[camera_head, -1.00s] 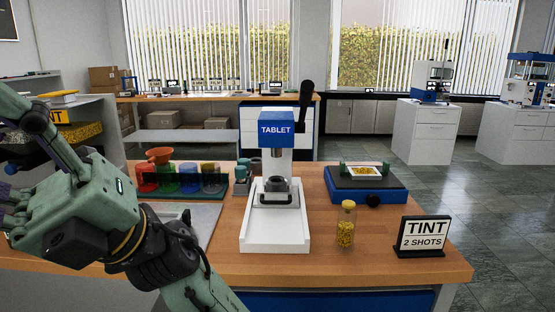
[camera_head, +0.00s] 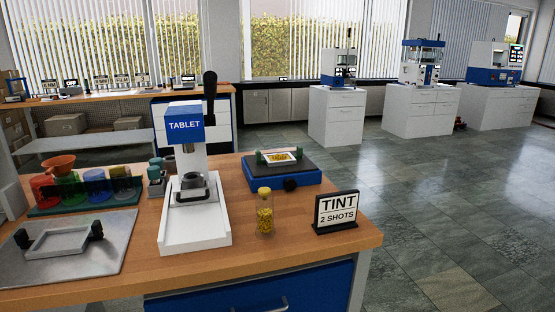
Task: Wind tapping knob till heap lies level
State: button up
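A blue and black tapping unit (camera_head: 287,178) stands at the back right of the wooden bench. Its dark round knob (camera_head: 290,184) is on the front right side. A small white-rimmed tray (camera_head: 279,164) sits on top between green clamps. A yellow heap (camera_head: 280,158) lies in the tray; whether it is level is too small to tell. My gripper is out of view.
A white TABLET press (camera_head: 187,180) stands left of the unit. A jar of yellow grains (camera_head: 265,213) and a TINT 2 SHOTS sign (camera_head: 337,210) stand in front. Coloured beakers (camera_head: 75,189) and a metal plate with a frame (camera_head: 70,245) are at left. Floor at right is clear.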

aim_at(290, 184)
jog(key=i+l, duration=0.1)
jog(key=l, duration=0.25)
jog(key=i+l+u, duration=0.1)
jog(key=l, duration=0.2)
jog(key=i+l+u, duration=0.1)
jog(key=l, duration=0.3)
jog(key=i+l, duration=0.3)
jog(key=i+l+u, duration=0.15)
jog(key=l, duration=0.35)
jog(key=i+l, duration=0.1)
jog(key=i, duration=0.3)
jog(key=i+l, duration=0.1)
jog(key=i, duration=0.25)
